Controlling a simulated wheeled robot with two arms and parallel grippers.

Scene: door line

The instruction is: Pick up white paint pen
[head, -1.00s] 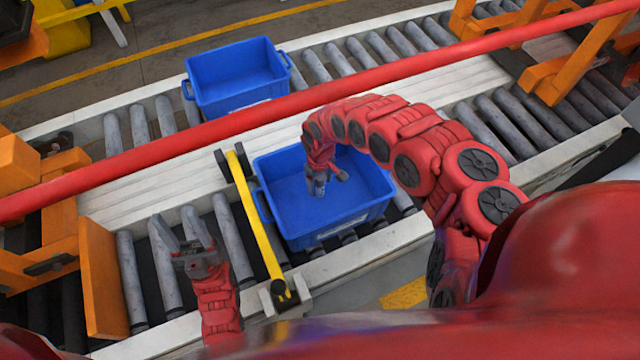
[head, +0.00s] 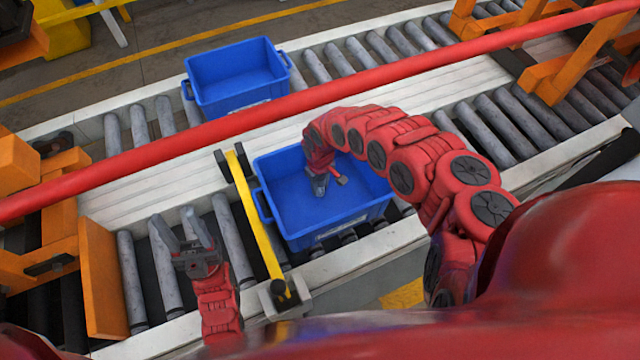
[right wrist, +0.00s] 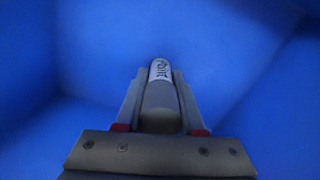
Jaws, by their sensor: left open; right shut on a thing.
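The white paint pen (right wrist: 160,78) shows in the right wrist view, with dark lettering on its white barrel and a grey near end. My right gripper (right wrist: 160,105) is shut on it, one finger along each side. In the head view my right gripper (head: 320,186) is down inside the near blue crate (head: 335,228); the pen cannot be made out there. My left gripper (head: 192,232) is open and empty above the rollers, left of the yellow bar.
A second blue crate (head: 237,85) stands on the far conveyor. A red rail (head: 300,100) crosses above the line. A yellow bar (head: 255,225) runs close along the near crate's left side. Orange frames (head: 100,280) stand at the left.

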